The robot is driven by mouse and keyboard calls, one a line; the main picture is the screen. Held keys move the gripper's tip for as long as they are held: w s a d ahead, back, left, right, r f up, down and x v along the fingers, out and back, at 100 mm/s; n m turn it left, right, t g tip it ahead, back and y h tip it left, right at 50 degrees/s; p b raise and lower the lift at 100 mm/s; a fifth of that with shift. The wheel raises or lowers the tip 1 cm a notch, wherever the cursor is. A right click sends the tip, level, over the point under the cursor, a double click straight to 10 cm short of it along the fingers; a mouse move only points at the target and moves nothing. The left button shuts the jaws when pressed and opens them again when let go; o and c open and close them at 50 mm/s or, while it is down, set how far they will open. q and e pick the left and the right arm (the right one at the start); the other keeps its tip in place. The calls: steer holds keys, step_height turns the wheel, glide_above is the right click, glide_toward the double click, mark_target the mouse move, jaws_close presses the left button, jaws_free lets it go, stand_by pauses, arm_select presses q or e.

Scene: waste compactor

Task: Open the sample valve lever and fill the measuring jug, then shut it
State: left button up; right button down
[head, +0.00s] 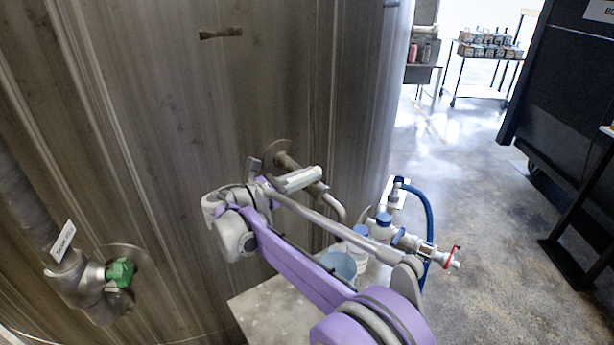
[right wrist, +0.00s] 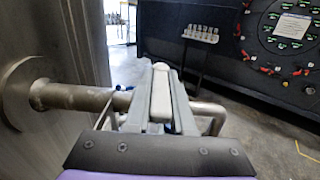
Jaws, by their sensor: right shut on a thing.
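My right gripper (head: 303,179) is at the metal sample pipe (head: 334,203), which comes out of the tank wall and bends down into a spout. Its jaws are closed around the valve lever, which is mostly hidden by them. In the right wrist view the jaws (right wrist: 160,85) lie across the pipe (right wrist: 75,97), and the bent spout (right wrist: 213,112) shows to the right. A light blue open jug (head: 341,264) stands below the spout, partly hidden by my right arm. I cannot see its contents or any flow. My left gripper is out of view.
The jug stands on a grey stand (head: 265,312) against the tank (head: 150,110). Beside it are blue-and-white fittings, a blue hose (head: 428,215) and a red-handled valve (head: 452,256). A green-handled valve (head: 120,271) is at left. Open floor lies to the right.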

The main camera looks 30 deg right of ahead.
steer(key=n+t, duration=0.2)
steer(key=t, duration=0.1)
steer(key=shift+s+d+t+y, duration=0.1)
steer(key=shift+s+t+y, duration=0.2)
steer(key=shift+s+y, duration=0.1)
steer(key=shift+s+n+t+y, duration=0.1)
steer(key=shift+n+t+y, duration=0.3)
steer(key=shift+n+t, duration=0.7)
steer(key=c, duration=0.8)
jaws_free()
steer(key=shift+o, duration=0.2)
steer(key=v, duration=1)
steer(key=shift+s+a+b, duration=0.25)
steer(key=shift+a+b, duration=0.1)
steer(key=shift+d, duration=0.1)
